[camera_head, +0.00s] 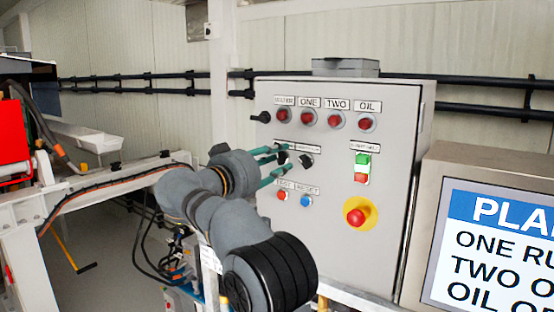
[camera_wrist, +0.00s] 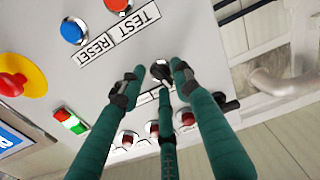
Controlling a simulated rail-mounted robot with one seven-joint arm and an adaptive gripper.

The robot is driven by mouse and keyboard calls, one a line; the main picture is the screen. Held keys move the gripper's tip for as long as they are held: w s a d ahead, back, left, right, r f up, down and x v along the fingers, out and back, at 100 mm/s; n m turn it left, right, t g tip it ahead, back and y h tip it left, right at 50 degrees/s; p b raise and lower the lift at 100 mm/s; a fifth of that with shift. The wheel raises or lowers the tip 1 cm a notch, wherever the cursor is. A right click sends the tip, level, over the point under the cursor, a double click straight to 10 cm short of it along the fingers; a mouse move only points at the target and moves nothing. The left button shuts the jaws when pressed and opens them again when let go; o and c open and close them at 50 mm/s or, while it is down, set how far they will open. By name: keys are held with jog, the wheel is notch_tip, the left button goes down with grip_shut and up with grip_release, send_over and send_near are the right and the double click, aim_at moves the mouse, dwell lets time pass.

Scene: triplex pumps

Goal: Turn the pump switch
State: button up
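The grey control panel (camera_head: 335,230) carries two black rotary switches in its middle row. The right-hand black switch (camera_head: 305,160) is in plain view; the left one is mostly hidden by my fingers. I cannot read the labels above them well enough to tell which is the pump switch. My gripper (camera_head: 277,165) has green fingers with dark tips and is at the panel's left side. In the wrist view my gripper (camera_wrist: 153,84) has its fingers spread, with a black switch knob (camera_wrist: 160,71) between the tips. I cannot tell whether they touch it.
Red lamps (camera_head: 309,118) line the panel's top, with a black handle (camera_head: 261,117) at its upper left. Below are a red TEST button (camera_head: 281,195), a blue RESET button (camera_head: 305,200) and a red emergency stop (camera_head: 357,217). A sign (camera_head: 500,245) stands at right.

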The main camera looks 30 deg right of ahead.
grip_shut()
jog(key=shift+n, duration=0.3)
dwell(0.3)
jog(key=shift+n+b, duration=0.5)
jog(key=shift+n, duration=0.4)
jog(key=shift+r+n, duration=0.1)
jog(key=shift+n, duration=1.7)
jog(key=shift+o, duration=0.7)
grip_release()
